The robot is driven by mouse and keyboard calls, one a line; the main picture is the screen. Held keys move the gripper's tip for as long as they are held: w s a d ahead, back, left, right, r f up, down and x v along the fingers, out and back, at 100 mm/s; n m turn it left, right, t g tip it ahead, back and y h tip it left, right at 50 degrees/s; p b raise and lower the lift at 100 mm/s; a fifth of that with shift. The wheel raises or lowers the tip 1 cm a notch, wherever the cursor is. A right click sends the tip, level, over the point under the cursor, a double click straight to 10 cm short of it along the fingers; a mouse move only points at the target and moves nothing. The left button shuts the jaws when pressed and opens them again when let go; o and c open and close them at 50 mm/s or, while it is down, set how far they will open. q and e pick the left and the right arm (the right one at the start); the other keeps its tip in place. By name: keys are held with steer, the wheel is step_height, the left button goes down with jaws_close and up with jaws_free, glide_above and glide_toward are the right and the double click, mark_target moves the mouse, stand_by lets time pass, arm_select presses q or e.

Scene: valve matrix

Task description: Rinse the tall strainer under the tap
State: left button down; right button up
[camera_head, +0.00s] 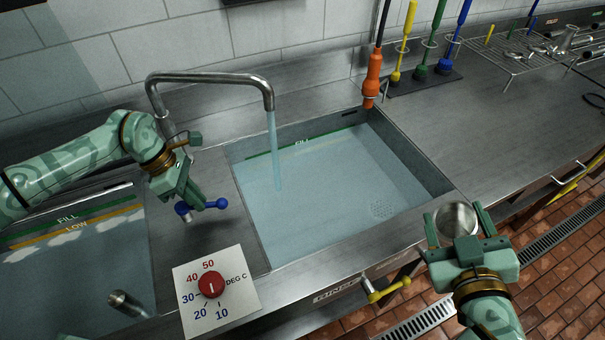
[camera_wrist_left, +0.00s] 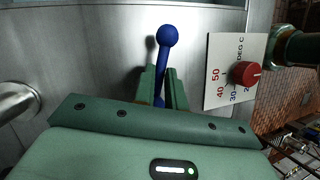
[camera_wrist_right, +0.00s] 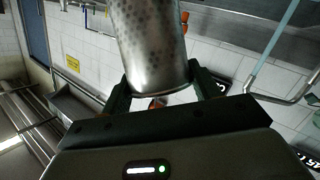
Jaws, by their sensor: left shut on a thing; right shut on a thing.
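The tall strainer (camera_head: 456,219) is a shiny metal cylinder. Its perforated wall shows in the right wrist view (camera_wrist_right: 150,45). My right gripper (camera_head: 458,228) is shut on it and holds it at the front right corner of the rinse basin, away from the water stream. The tap (camera_head: 215,79) arches over the basin, and a stream of water (camera_head: 275,150) falls from its spout into the basin. My left gripper (camera_head: 188,200) is shut on the blue valve handle (camera_head: 215,204), left of the basin; its round knob also shows in the left wrist view (camera_wrist_left: 168,36).
The rinse basin (camera_head: 265,240) holds water. A second water-filled basin (camera_head: 60,270) lies at the left. A red temperature dial (camera_head: 211,284) sits at the front. An orange sprayer (camera_head: 372,78) hangs behind the basin. A yellow valve handle (camera_head: 388,290) is on the front. Brushes and a rack stand back right.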

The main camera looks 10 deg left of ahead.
stand_by(0.3)
arm_select(q)
steer(key=c, duration=1.5)
jaws_free()
steer(key=shift+o, duration=0.2)
steer(key=v, duration=1.2)
steer(key=shift+p, duration=0.35)
steer(key=shift+w, duration=0.15)
